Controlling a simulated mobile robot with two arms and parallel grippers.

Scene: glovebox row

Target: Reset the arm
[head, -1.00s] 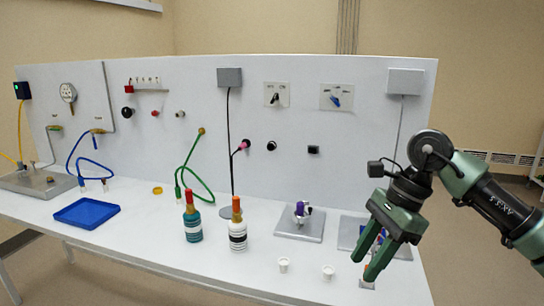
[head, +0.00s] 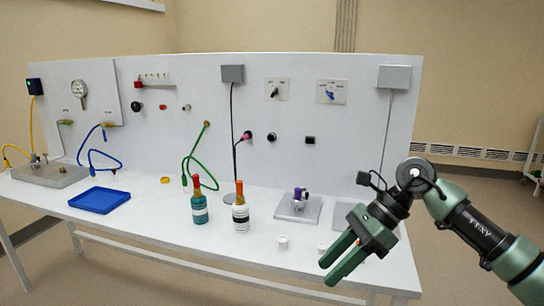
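My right gripper (head: 327,272) reaches in from the right on its green and black arm. Its two green fingers point down and to the left, with a gap between them and nothing held. It hangs in front of the right end of the white bench (head: 160,236), hiding part of that end. My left gripper is not in view.
A small white cup (head: 282,242) is left of the gripper. A plate with a purple-topped fitting (head: 299,206) lies behind. A blue tray (head: 99,200) sits at left.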

